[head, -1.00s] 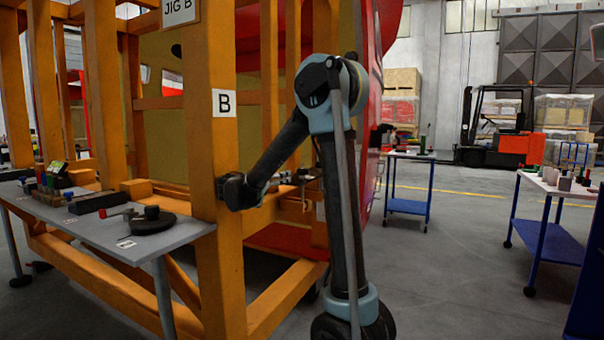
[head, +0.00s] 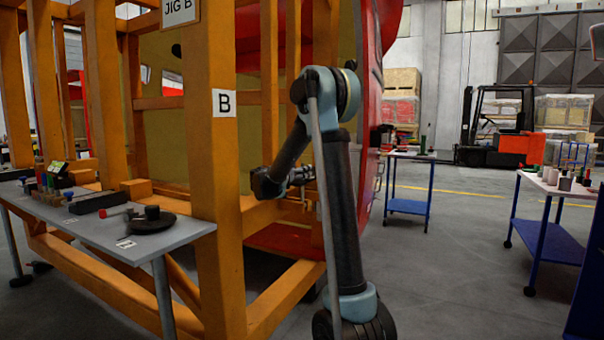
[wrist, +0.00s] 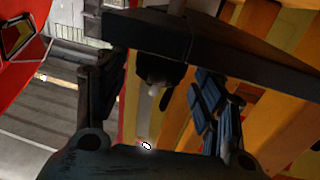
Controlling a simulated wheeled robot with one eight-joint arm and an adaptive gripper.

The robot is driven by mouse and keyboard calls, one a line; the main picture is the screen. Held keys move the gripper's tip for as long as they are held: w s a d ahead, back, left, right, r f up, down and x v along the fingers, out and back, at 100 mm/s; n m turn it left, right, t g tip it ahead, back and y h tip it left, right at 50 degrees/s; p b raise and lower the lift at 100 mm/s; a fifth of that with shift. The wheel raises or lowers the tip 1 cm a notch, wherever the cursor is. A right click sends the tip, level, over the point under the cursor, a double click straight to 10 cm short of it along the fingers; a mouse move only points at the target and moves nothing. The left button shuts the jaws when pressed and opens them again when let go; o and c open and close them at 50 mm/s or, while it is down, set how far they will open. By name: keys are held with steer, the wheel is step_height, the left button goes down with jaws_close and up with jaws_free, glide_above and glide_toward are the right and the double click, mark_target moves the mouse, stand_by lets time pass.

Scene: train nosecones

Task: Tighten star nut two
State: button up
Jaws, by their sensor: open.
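My gripper (wrist: 158,88) is open in the wrist view, one finger on each side of the picture. A dark rounded knob with a pale tip (wrist: 154,88) shows in the gap between the fingers, below a dark bar (wrist: 215,42). It may be a star nut, but its shape and number cannot be made out. I see no clear contact between the fingers and the knob. In the head view my arm reaches into the orange jig frame (head: 215,200) marked B, and the fingertips are too small and dark to make out.
A red nosecone (head: 372,110) rises behind my arm. Blue trolleys (head: 408,205) and a forklift (head: 500,130) stand to the right, with open floor between.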

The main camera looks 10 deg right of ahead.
steer(key=shift+x, duration=1.35)
steer(key=c, duration=1.1)
steer(key=shift+a, duration=0.1)
steer(key=shift+m+g+h, duration=0.8)
steer(key=shift+g, duration=0.2)
steer(key=o, duration=1.1)
